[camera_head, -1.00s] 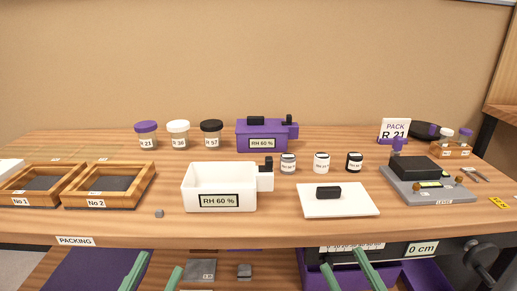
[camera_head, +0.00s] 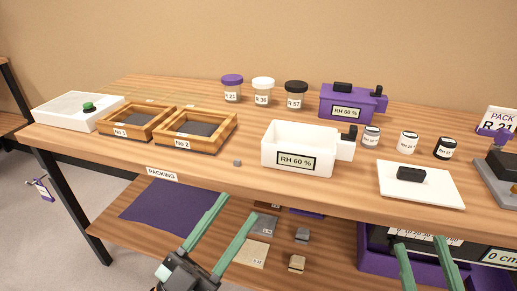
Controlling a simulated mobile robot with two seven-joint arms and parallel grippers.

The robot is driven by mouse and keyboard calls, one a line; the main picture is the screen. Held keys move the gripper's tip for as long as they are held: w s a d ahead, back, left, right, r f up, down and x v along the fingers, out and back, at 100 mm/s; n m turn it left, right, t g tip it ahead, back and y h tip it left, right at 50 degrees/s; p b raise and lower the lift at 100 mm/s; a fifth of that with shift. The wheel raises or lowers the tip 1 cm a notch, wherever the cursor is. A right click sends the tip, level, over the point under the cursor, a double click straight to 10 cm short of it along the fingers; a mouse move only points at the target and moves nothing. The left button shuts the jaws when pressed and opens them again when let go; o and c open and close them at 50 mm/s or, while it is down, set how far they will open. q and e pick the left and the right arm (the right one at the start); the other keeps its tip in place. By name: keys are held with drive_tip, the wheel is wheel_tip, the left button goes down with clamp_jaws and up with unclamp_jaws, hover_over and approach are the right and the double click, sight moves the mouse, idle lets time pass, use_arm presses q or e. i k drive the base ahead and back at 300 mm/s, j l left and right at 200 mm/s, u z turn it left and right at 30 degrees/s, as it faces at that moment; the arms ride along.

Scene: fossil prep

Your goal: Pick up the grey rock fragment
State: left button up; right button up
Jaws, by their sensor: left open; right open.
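A small grey fragment (camera_head: 237,163) lies on the bench top near its front edge, between the No 2 wooden tray (camera_head: 196,147) and the white RH 60 % box (camera_head: 290,158). It looks like a grey rock piece, but it is too small to see detail. My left gripper (camera_head: 239,206) has green fingers, is open and empty, and appears below the fragment in the picture, in front of the bench. My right gripper (camera_head: 420,242) is open and empty at the lower right, below the white plate (camera_head: 420,193). Its base is cut off by the frame.
The lower shelf holds a purple mat (camera_head: 165,212), a grey block (camera_head: 302,235) and a tan block (camera_head: 296,263). Lidded jars (camera_head: 263,90) and a purple box (camera_head: 350,105) stand at the back. The bench's front edge (camera_head: 215,181) lies above my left fingers in the picture.

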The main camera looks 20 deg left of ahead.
sight(237, 163)
drive_tip(key=i+l, duration=0.15)
drive_tip(key=i+l+u, duration=0.1)
drive_tip(key=l+u, duration=0.55)
drive_tip(key=j+u, duration=0.1)
drive_tip(key=u, duration=1)
drive_tip(key=i+l, duration=0.05)
